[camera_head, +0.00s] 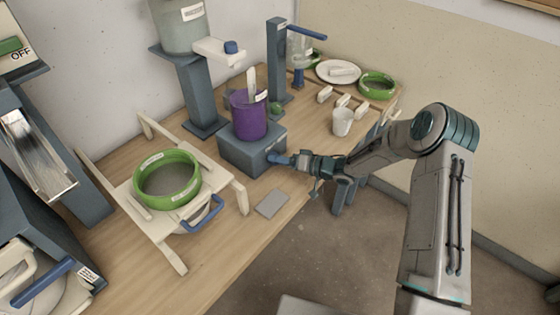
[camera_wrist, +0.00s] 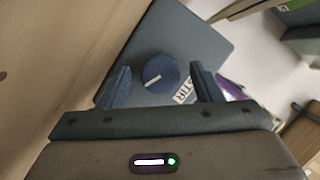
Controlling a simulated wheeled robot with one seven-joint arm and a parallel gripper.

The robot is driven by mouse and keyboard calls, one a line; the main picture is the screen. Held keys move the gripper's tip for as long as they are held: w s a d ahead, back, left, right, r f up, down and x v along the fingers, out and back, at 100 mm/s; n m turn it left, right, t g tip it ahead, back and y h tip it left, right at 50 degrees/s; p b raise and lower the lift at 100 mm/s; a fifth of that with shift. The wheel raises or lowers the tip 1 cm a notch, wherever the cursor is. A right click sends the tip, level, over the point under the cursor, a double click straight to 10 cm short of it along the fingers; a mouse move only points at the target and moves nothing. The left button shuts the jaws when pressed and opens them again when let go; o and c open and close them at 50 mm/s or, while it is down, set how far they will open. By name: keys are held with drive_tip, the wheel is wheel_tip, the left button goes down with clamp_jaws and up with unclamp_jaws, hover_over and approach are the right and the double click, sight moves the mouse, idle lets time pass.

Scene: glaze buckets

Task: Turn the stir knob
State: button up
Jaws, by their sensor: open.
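The stir knob (camera_wrist: 161,75) is a round dark blue dial with a white pointer line, on the front face of a blue-grey box (camera_head: 240,155). A white label reading STIR (camera_wrist: 186,91) sits beside it in the wrist view. My gripper (camera_wrist: 160,85) is open, with one finger on each side of the knob and visible gaps to both. In the head view my gripper (camera_head: 283,160) is at the box's right front face and hides the knob. I cannot tell how deep the fingers reach around it. A purple bucket (camera_head: 248,117) stands upright on the box with a pale paddle in it.
A green-rimmed sieve (camera_head: 166,182) rests on a cream wooden stand at left. A grey flat tile (camera_head: 271,204) lies near the table's front edge. A white cup (camera_head: 342,122) stands behind my wrist. A blue-grey post (camera_head: 277,65) rises behind the bucket.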

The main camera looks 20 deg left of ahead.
drive_tip(key=b+v, duration=0.1)
drive_tip(key=v, duration=1.2)
drive_tip(key=shift+d+b, duration=0.15)
drive_tip(key=shift+b, duration=0.2)
